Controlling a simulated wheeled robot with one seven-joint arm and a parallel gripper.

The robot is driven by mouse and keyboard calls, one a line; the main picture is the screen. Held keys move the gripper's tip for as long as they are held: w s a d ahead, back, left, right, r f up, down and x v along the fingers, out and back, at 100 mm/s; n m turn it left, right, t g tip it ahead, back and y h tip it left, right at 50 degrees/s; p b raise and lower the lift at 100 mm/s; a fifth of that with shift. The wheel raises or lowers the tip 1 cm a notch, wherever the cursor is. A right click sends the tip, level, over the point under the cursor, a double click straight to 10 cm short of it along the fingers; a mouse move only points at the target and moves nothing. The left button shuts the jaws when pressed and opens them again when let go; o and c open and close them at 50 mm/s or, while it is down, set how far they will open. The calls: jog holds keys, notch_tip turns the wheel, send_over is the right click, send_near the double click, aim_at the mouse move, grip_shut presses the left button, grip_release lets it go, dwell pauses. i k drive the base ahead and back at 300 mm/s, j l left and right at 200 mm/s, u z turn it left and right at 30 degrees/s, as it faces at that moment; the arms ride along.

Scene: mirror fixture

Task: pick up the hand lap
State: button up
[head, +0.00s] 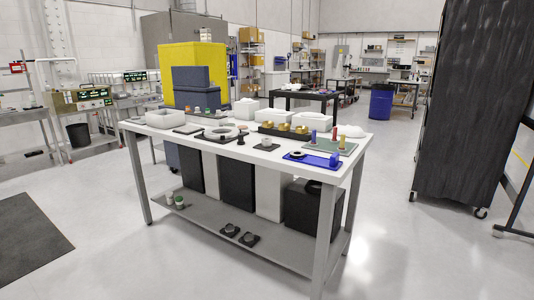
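I cannot tell for certain which piece is the hand lap; the parts are small at this distance. On the white-topped table (215,151) a small grey round piece (266,142) sits on a dark base near the front edge. A white ring (221,132) lies on a black square plate to its left. Two dark pads with round pieces (230,229) (249,239) lie on the lower shelf. My gripper is not in view.
Several brass pieces (301,129) stand in a row behind, near white blocks (288,117). A black cabinet on wheels (465,110) stands at the right. Bins (313,207) sit under the table. The floor (400,250) in front and to the right is clear.

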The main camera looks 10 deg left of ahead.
aim_at(241, 142)
jog(key=i+u, duration=0.35)
jog(key=i, duration=0.4)
jog(key=i+l+u, duration=0.2)
jog(key=i+u, duration=0.15)
jog(key=i, duration=0.35)
